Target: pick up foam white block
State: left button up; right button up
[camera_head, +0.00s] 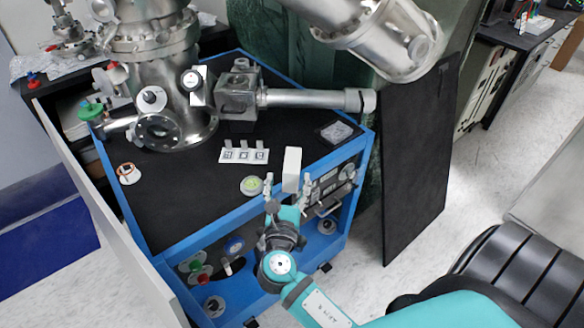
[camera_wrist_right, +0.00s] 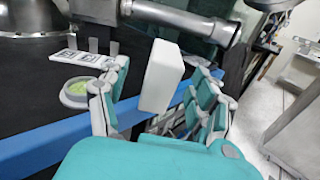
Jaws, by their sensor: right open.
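The foam white block (camera_head: 291,169) is a plain upright white box at the front edge of the black-topped blue cart. It also shows in the right wrist view (camera_wrist_right: 161,75), between my two fingers. My right gripper (camera_head: 288,188) is open at the cart's front edge, its teal and grey fingers pointing toward the block. In the right wrist view one finger of my right gripper (camera_wrist_right: 162,92) is on each side of the block, with visible gaps. The block's lower end is partly hidden. My left gripper is not in view.
On the black top (camera_head: 180,200) are a round green-centred dish (camera_head: 251,186), a white marker plate with small tabs (camera_head: 244,155) and a clear square piece (camera_head: 336,132). A metal vacuum chamber (camera_head: 165,90) stands behind. A dark panel (camera_head: 420,165) leans at the right.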

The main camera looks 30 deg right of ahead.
aim_at(292, 164)
jog(key=shift+x, duration=1.1)
jog(key=x, duration=0.3)
jog(key=shift+w+d+p, duration=0.1)
jog(key=shift+d+p, duration=0.2)
jog(key=shift+d, duration=0.05)
jog(key=shift+w+d, duration=0.35)
jog(key=shift+w, duration=0.05)
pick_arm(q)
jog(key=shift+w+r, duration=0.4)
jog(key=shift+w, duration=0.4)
pick_arm(e)
jog(key=c, duration=0.8)
jog(key=shift+c, duration=0.6)
